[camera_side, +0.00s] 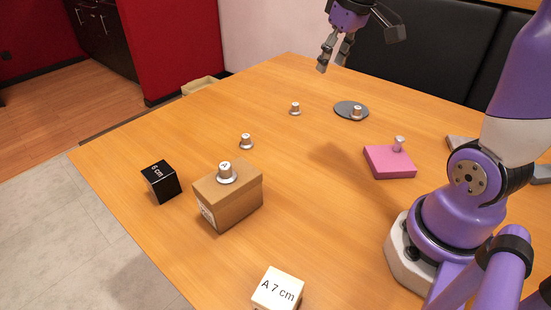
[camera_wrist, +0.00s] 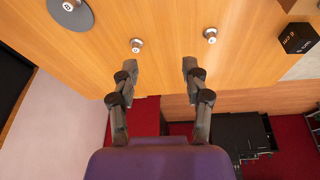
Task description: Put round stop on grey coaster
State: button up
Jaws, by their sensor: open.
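The grey coaster (camera_side: 343,106) lies flat on the far part of the table, and also shows at the top left of the wrist view (camera_wrist: 82,20). A small round metal stop (camera_side: 357,112) stands on it, towards its right side. Another metal stop (camera_side: 295,109) stands on bare wood to its left, and a third (camera_side: 246,142) stands nearer the cardboard box. These two also show in the wrist view (camera_wrist: 137,46) (camera_wrist: 210,36). My gripper (camera_side: 332,66) is open and empty, raised above the table's far side, apart from all the stops.
A cardboard box (camera_side: 230,205) carries a larger stop (camera_side: 227,174) marked A. A black cube (camera_side: 160,182) stands left of it, a white cube (camera_side: 277,290) at the front. A pink block (camera_side: 389,165) has a metal knob (camera_side: 399,144). Wood between them is clear.

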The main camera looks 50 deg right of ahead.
jog(key=s+a+f+n+t, duration=0.1)
jog(key=s+a+f+t, duration=0.1)
jog(key=s+a, duration=0.7)
jog(key=a+f, duration=0.1)
jog(key=a, duration=0.2)
jog(key=shift+s+a+n+y, duration=0.15)
jog(key=shift+a+n+y, duration=0.15)
jog(key=shift+y, duration=0.1)
